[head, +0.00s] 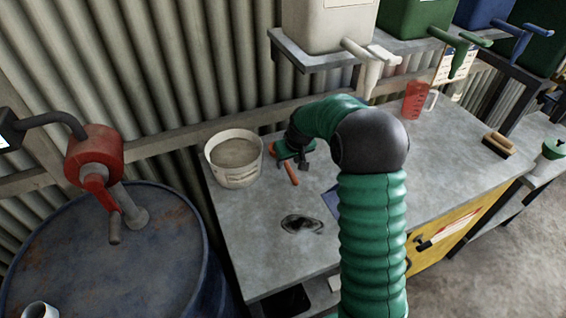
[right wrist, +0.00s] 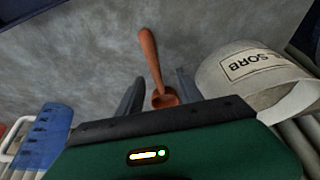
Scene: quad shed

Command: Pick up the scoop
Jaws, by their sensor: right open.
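The scoop is orange-brown and lies on the grey bench top. In the head view its handle (head: 291,175) shows just below my right gripper (head: 298,163), and the rest is hidden by the gripper. In the right wrist view the scoop (right wrist: 153,65) has its handle pointing away and its bowl near the gripper body. My right gripper (right wrist: 157,95) is open, with one finger on each side of the scoop in that picture. I cannot tell whether a finger touches it. My left gripper is not in view.
A white bucket (head: 234,169) of grey material stands close left of the gripper; it also shows in the right wrist view (right wrist: 245,72). A red jug (head: 414,101) and a brush (head: 499,144) are farther right. A blue drum (head: 150,243) stands left.

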